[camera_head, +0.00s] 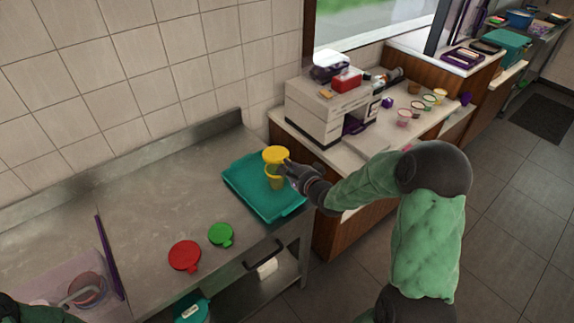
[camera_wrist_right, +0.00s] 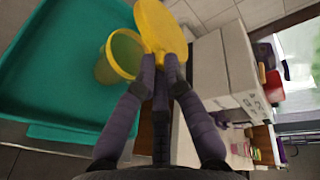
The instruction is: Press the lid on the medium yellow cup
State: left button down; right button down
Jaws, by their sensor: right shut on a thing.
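The yellow cup (camera_head: 275,181) stands upright on the teal tray (camera_head: 240,184). It also shows in the right wrist view (camera_wrist_right: 104,70), with its open rim facing the camera. My right gripper (camera_head: 287,167) is shut on the yellow lid (camera_head: 275,153), holding it by its edge. In the right wrist view the lid (camera_wrist_right: 158,22) is between the fingertips (camera_wrist_right: 161,66), tilted and beside the cup's rim. In the head view the lid appears over the cup's top; the gap between them is hard to judge.
A red lid (camera_head: 184,256) and a green lid (camera_head: 221,235) lie on the metal counter in front of the tray. A pink board with a small bowl (camera_head: 87,290) is at the lower left. A white machine (camera_head: 325,110) stands on the side counter. The counter's middle is clear.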

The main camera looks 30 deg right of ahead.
jog(key=shift+f+b, duration=2.15)
jog(key=shift+f, duration=0.85)
jog(key=shift+r+p, duration=0.35)
jog(key=shift+r, duration=0.15)
jog(key=shift+f, duration=0.3)
jog(key=c, duration=0.7)
grip_release()
jog(key=shift+r, duration=0.15)
jog(key=shift+r+p, duration=2.1)
jog(key=shift+r, duration=0.8)
grip_shut()
